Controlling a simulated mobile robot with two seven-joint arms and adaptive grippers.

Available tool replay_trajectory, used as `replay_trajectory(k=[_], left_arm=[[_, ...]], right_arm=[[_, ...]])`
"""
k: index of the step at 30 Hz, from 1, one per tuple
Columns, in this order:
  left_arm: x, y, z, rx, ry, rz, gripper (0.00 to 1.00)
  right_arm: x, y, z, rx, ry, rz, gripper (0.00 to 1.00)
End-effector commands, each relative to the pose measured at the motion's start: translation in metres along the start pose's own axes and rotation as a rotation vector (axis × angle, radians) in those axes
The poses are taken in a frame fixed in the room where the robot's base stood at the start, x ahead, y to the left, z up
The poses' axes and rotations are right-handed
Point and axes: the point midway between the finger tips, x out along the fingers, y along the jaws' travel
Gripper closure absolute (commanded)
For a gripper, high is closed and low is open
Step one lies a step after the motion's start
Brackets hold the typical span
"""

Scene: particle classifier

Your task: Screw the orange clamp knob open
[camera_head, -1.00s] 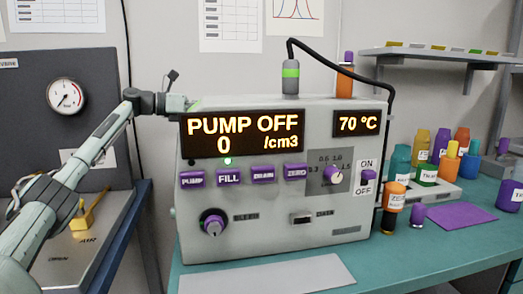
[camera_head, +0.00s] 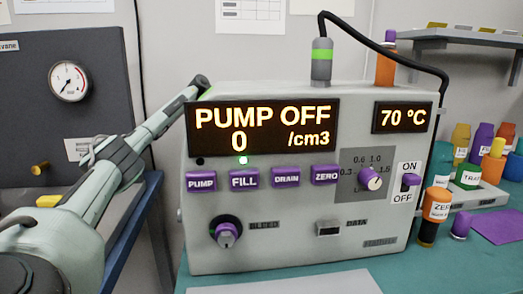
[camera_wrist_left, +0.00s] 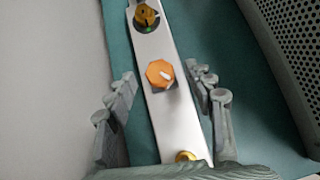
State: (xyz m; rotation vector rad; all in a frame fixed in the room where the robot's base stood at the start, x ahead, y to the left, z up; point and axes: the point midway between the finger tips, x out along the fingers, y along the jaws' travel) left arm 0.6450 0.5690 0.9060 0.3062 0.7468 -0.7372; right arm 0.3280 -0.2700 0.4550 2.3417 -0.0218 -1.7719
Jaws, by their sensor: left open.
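The orange clamp knob (camera_wrist_left: 158,73) shows in the left wrist view, on a silver metal rail, with a pale mark on its face. My left gripper (camera_wrist_left: 160,76) is open, with one finger on each side of the rail and the knob between them in the picture. Whether the fingers touch the knob or stay above it I cannot tell. In the head view my left arm reaches behind the pump instrument (camera_head: 300,222), so the gripper and the knob are hidden there. My right gripper is not in view.
A yellow part (camera_wrist_left: 146,17) sits on the rail's far end and a brass ring (camera_wrist_left: 186,157) at its near end. A perforated panel (camera_wrist_left: 291,50) stands at the right. The pump instrument stands on the teal bench, with bottles (camera_head: 435,215) at its right.

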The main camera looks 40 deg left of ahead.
Motion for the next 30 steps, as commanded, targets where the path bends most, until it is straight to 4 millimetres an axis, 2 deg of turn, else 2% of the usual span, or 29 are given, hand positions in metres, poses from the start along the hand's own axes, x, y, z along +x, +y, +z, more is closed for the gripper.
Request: replay_trajectory(k=[4,13,24,25,30], left_arm=[[0.0117,-0.0002,-0.0003,-0.001,0.000,-0.001,0.47],[0.0135,0.0000,0.0003,-0.001,-0.002,0.001,0.48],[0.0133,0.0000,0.0004,-0.001,-0.002,0.000,0.94],[0.0133,-0.0001,0.0004,-0.001,-0.002,0.000,0.97],[0.0135,-0.0002,0.0001,-0.006,-0.002,0.007,0.97]], right_arm=[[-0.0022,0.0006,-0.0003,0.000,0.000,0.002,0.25],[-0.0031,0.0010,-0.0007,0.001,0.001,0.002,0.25],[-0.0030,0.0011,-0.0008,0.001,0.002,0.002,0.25],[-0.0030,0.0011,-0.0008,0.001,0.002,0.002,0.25],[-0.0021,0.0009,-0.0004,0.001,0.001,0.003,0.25]])
